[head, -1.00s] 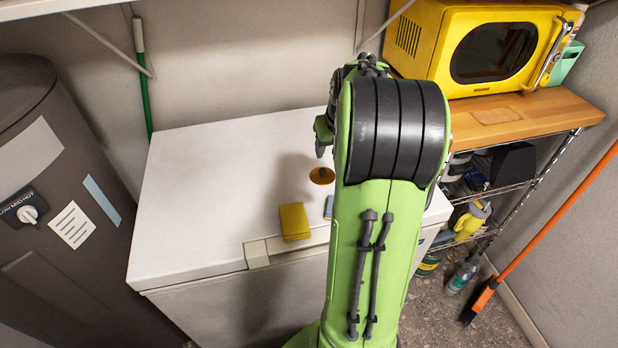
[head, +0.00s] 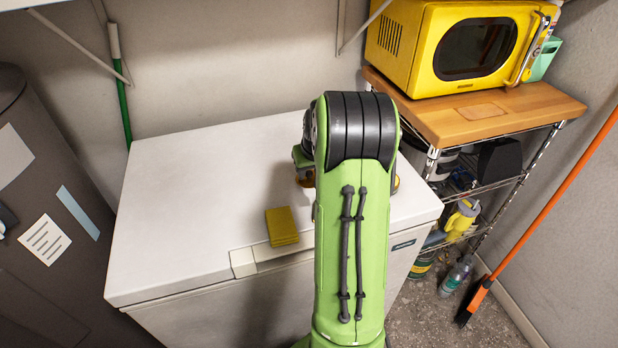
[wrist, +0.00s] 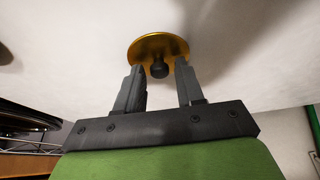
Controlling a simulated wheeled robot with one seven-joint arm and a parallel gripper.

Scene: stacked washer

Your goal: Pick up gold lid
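The gold lid (wrist: 150,46) is a round disc with a small dark knob (wrist: 159,70), lying on the white chest top (head: 190,190). In the wrist view my gripper (wrist: 158,76) is open, with one finger on each side of the knob and a gap showing on both sides. The fingertips overlap the lid's near edge in that view; whether they touch it I cannot tell. In the head view only a sliver of the lid (head: 307,181) shows beside my arm, which hides the rest.
A yellow sponge-like block (head: 282,226) lies near the chest's front edge. A yellow microwave (head: 455,45) stands on a wooden-topped shelf (head: 500,108) at the right. The chest's left part is clear.

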